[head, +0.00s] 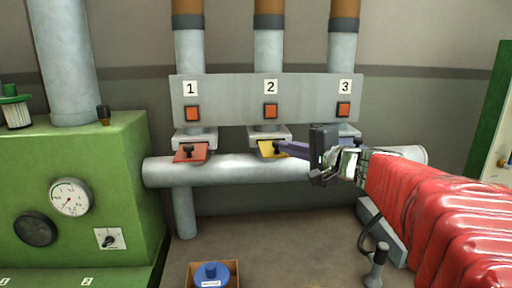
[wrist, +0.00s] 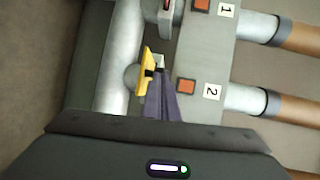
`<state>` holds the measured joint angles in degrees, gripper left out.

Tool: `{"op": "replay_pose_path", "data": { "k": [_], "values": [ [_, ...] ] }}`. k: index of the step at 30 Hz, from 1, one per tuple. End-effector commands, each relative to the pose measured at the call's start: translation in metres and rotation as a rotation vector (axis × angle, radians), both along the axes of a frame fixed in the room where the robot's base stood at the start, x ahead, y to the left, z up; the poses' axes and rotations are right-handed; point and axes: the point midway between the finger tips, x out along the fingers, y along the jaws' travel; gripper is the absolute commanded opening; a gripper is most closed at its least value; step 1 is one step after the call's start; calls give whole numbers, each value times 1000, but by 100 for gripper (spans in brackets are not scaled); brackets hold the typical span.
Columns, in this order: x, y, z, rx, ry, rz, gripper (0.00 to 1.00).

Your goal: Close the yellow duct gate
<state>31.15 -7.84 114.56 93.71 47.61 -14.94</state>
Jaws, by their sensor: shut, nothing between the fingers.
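The yellow duct gate (head: 265,151) is a small plate with a black knob, sticking out at the front of the pale housing under panel number 2. It also shows in the wrist view (wrist: 146,66) as a yellow plate with its dark knob towards the fingers. My gripper (head: 284,147) reaches in from the right, its purple fingers shut with nothing between them. In the wrist view the fingertips (wrist: 158,82) are right at the knob; whether they touch it I cannot tell.
A red gate (head: 190,152) sticks out under number 1. My gripper mostly hides the place under number 3. A horizontal pipe (head: 225,170) runs just below the gates. A green machine (head: 80,190) stands left, and a box with a blue knobbed object (head: 211,273) sits below.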

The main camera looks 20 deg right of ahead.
Motion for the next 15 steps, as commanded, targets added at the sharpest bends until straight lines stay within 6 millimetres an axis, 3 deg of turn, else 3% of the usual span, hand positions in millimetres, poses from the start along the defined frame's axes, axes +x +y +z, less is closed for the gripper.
{"op": "replay_pose_path", "data": {
  "k": [15],
  "values": [
    [1,-10,-1,1,0,-23,0]
  ]
}}
